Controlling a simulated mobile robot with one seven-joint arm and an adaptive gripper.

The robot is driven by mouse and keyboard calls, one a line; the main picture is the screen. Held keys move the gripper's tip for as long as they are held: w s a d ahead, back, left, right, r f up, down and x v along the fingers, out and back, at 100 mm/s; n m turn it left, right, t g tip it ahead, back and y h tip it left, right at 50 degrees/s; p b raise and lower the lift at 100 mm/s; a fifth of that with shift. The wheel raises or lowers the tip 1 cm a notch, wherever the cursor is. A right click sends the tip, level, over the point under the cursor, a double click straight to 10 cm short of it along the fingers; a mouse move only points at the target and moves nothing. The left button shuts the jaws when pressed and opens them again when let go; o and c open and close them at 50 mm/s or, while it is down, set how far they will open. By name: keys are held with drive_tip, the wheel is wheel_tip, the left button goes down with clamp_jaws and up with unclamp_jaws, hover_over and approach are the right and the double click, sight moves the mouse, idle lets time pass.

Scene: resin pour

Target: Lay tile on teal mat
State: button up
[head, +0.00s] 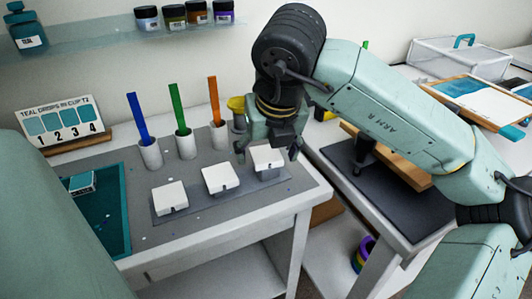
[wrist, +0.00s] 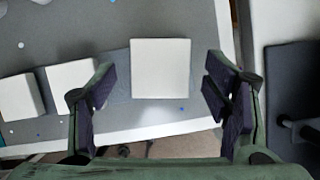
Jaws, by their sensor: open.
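Three white square tiles sit in a row on a grey strip (head: 240,195): a left tile (head: 170,196), a middle tile (head: 220,178) and a right tile (head: 266,158). My gripper (head: 267,152) is open over the right tile. In the wrist view the right tile (wrist: 160,68) lies between the open fingers (wrist: 158,98), with a gap on each side. The teal mat (head: 112,208) lies at the left of the table, partly hidden by a pale green part in the foreground. A small teal-and-white block (head: 82,183) rests on it.
Behind the tiles stand white cups with a blue stick (head: 138,118), a green stick (head: 178,106) and an orange stick (head: 214,100). A yellow-rimmed cup (head: 237,105) is beside my gripper. A numbered card (head: 62,122) stands at the back left. A gap separates the right-hand table.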

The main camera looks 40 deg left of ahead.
sight(265, 150)
drive_tip(key=shift+c, duration=0.2)
drive_tip(key=c, duration=1.3)
drive_tip(key=shift+r, duration=0.2)
drive_tip(key=shift+r, duration=0.5)
wheel_tip(265, 150, up, 2)
drive_tip(key=shift+r+b, duration=0.1)
drive_tip(key=shift+b, duration=0.5)
drive_tip(key=s+d+b, duration=0.1)
drive_tip(key=s+d, duration=0.1)
drive_tip(key=s, duration=0.2)
drive_tip(key=s+d+r+b, duration=0.1)
drive_tip(key=s+d, duration=0.2)
drive_tip(key=s, duration=0.2)
drive_tip(key=s+d+b, duration=0.1)
drive_tip(key=s+d, duration=0.2)
drive_tip(key=s, duration=0.1)
drive_tip(key=shift+s+d+r, duration=0.25)
drive_tip(key=shift+s, duration=0.05)
drive_tip(key=shift+s, duration=0.15)
